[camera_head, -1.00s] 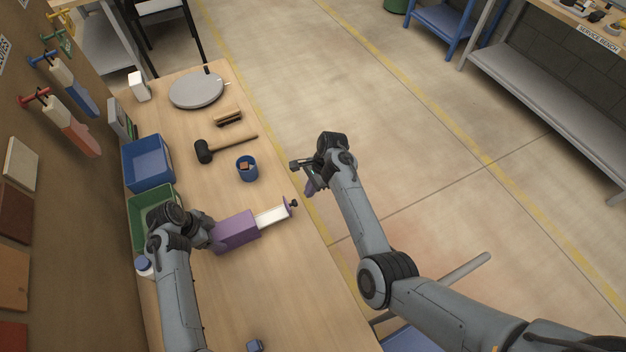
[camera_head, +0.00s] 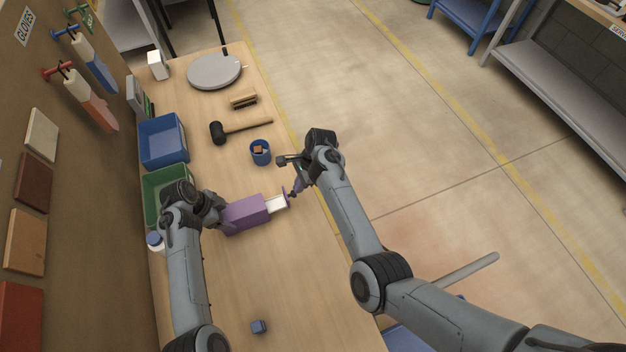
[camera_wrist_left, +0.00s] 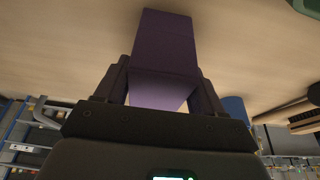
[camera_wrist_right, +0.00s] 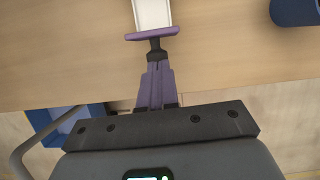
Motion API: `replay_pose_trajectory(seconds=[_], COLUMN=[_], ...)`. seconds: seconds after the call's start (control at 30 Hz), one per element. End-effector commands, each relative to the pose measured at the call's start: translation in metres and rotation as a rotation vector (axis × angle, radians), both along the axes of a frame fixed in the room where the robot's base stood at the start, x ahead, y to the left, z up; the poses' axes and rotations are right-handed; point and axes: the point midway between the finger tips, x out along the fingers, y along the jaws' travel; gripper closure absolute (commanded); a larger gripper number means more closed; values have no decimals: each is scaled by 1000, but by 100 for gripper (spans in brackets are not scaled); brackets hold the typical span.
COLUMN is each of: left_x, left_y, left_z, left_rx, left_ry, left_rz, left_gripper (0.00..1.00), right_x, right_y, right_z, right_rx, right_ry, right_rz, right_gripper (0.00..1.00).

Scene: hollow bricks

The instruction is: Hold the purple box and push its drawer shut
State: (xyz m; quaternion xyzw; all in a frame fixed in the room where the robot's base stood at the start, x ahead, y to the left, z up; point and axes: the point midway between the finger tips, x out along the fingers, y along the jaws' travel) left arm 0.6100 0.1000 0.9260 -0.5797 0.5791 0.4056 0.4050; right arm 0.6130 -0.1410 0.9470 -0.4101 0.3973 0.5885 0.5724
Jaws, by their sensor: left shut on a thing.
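The purple box (camera_head: 243,214) lies on the workbench, its white drawer (camera_head: 277,203) partly out to the right. The drawer has a purple front panel (camera_wrist_right: 152,34) and a black knob (camera_wrist_right: 155,48). My left gripper (camera_wrist_left: 165,88) is shut on the purple box from its left end, with a finger on either side. My right gripper (camera_head: 295,190) is at the drawer's front. In the right wrist view its purple fingers (camera_wrist_right: 155,68) are together, with their tips at the knob and in line with the drawer. They appear to touch the knob.
A blue cup (camera_head: 260,152), a black mallet (camera_head: 219,132) and a brush (camera_head: 244,100) lie beyond the box. A green bin (camera_head: 166,190) and a blue bin (camera_head: 163,141) stand at the left. A small blue block (camera_head: 259,326) lies in front; the bench around it is clear.

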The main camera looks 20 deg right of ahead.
Motion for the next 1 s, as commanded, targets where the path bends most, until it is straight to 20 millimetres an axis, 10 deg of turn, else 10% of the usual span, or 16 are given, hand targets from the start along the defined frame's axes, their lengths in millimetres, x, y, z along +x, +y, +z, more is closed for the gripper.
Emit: replay_pose_trajectory(seconds=[0.3,1.0], left_x=[0,0], left_y=[-1,-1], left_z=[0,0], left_rx=[-1,-1], left_ry=[-1,-1], left_rz=[-2,-2], left_gripper=[56,56], right_x=[-1,0], right_y=[63,40], right_z=[-2,0], right_rx=[1,-1], right_ry=[3,3], right_rz=[4,-1], right_gripper=[100,100])
